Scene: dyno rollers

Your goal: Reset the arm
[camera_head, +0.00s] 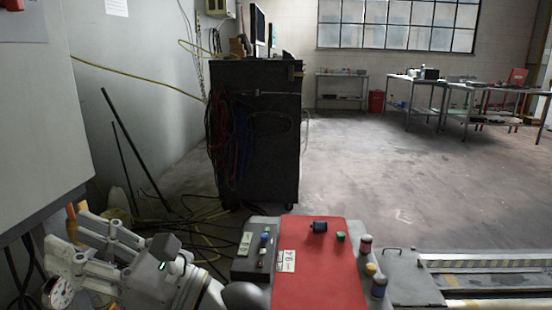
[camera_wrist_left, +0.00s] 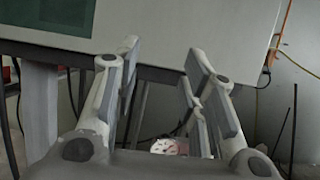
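My left arm comes in at the lower left of the head view. Its grey-white gripper (camera_head: 68,230) points left, towards the big grey cabinet (camera_head: 40,120). In the left wrist view the two fingers of the left gripper (camera_wrist_left: 162,62) stand apart with nothing between their tips. The pale cabinet (camera_wrist_left: 140,25) shows beyond them. My right gripper is in neither view.
A round dial (camera_head: 62,293) is close below the gripper. A black cable-hung cabinet (camera_head: 255,140) stands ahead.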

